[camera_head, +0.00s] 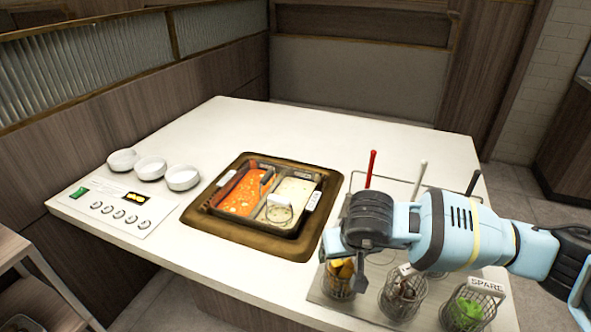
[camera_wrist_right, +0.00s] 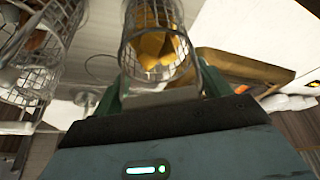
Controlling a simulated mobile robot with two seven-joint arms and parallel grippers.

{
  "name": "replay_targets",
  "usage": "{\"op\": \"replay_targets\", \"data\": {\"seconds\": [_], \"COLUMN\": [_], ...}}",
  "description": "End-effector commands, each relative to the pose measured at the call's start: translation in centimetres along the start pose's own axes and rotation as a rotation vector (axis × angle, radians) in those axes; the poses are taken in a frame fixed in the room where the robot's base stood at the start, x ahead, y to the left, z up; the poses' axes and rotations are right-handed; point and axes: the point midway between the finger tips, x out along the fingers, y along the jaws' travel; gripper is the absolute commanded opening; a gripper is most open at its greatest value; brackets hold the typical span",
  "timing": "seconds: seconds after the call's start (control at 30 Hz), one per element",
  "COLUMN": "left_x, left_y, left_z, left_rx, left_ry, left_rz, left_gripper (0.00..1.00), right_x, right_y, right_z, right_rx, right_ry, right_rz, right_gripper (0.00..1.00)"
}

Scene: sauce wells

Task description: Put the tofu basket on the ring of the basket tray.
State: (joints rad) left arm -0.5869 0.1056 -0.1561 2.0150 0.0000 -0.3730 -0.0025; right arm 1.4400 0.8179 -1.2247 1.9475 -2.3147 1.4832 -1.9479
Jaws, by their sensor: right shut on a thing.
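The wire basket with golden chunks (camera_head: 337,283), which I take to be the tofu basket, is upright at the left end of the grey basket tray (camera_head: 318,294). My right gripper (camera_head: 358,274) is shut on its handle side. In the right wrist view the basket (camera_wrist_right: 153,38) stands just beyond the fingers (camera_wrist_right: 163,92), with a pale handle piece between them. I cannot tell whether the basket rests in a ring or hangs slightly above. My arm hides part of the tray and its rings. My left gripper is not in view.
A basket with dark food (camera_head: 402,298) and a green-filled basket (camera_head: 467,312) with a SPARE tag stand to the right. Bowls (camera_head: 150,168) stand farther left.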

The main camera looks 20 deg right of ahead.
Motion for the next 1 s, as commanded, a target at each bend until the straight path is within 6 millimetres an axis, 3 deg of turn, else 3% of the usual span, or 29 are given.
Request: {"op": "replay_targets", "data": {"seconds": [0.8,0.83,1.0], "left_x": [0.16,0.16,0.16], "left_y": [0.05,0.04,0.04], "left_z": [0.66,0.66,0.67], "left_rx": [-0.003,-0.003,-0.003], "left_ry": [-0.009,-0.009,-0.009], "left_rz": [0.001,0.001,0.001], "left_gripper": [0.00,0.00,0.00], "right_x": [0.64,0.64,0.66], "right_y": [-0.01,0.00,0.00], "right_z": [0.24,0.25,0.27], "right_rx": [0.000,0.000,0.000], "right_ry": [0.001,0.001,0.000], "right_rz": [0.000,0.000,0.000], "right_gripper": [0.49,0.79,1.00]}}
